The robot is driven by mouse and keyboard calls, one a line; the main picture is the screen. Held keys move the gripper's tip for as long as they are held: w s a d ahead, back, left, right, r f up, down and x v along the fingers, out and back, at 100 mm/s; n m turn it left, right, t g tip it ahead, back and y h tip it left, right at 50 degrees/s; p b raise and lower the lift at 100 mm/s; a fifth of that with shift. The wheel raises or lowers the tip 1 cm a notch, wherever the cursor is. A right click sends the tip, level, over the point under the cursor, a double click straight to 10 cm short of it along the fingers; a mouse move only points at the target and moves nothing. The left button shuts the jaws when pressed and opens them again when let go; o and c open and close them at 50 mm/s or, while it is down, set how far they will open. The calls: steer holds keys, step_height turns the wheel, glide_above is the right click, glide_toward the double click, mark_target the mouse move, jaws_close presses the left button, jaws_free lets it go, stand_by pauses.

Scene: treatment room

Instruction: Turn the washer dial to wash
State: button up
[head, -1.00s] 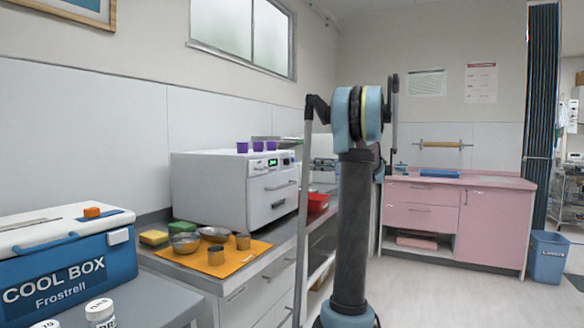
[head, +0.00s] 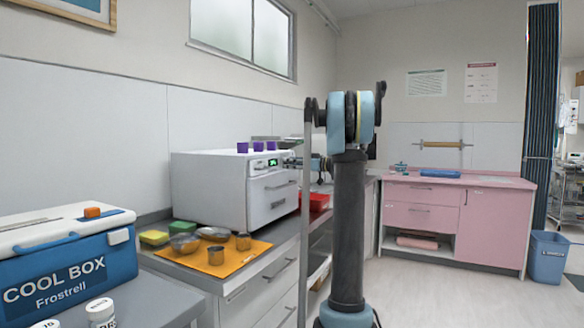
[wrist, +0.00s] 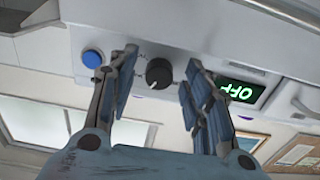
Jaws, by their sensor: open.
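The washer (head: 208,190) is a white box on the left counter, with a small green-lit display on its front. In the wrist view its panel (wrist: 215,50) shows a round black dial (wrist: 158,73) with a white pointer mark, a blue button (wrist: 92,58) and a display (wrist: 241,91) reading OFF, seen turned over. My gripper (wrist: 160,60) is open, with one finger on each side of the dial. Gaps show between the fingers and the dial, and I see no contact. The labels around the dial are too small or covered to read. In the head view my arm partly hides the panel's right end.
Several purple cups (head: 242,147) stand on the washer. An orange mat (head: 205,262) with metal bowls and cups lies in front of it. A cool box (head: 65,262) is at the left and a red tray (head: 318,201) beyond the washer.

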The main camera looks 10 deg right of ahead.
steer(key=c, duration=1.1)
steer(key=shift+o, duration=0.2)
steer(key=shift+m, duration=1.5)
steer(key=o, duration=1.1)
steer(key=shift+c, duration=0.2)
